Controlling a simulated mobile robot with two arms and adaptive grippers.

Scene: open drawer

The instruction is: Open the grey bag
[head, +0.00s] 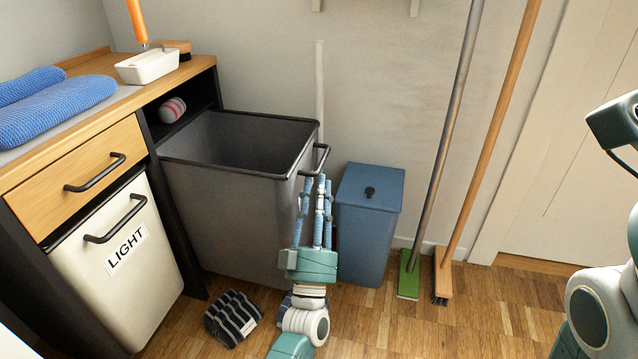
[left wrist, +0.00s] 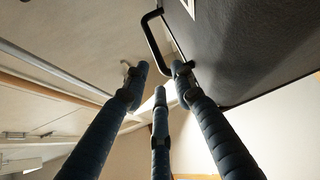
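The grey bag (head: 228,215) is a tall grey bin-like container with a dark rim, pulled out from the cabinet, its top open and inside visible. Its black handle (head: 323,160) is on its right side; the handle also shows in the left wrist view (left wrist: 152,40). My left gripper (head: 318,182) has its three blue fingers pointing up, just below the handle and beside the bag's right edge. In the left wrist view the fingers (left wrist: 160,80) are spread apart with nothing between them; the handle lies beyond their tips. My right gripper is out of view.
A white bin labelled LIGHT (head: 112,265) sits in the cabinet under a wooden drawer (head: 75,180). A blue lidded bin (head: 367,225) stands right of my left gripper. A striped dark cloth (head: 233,317) lies on the floor.

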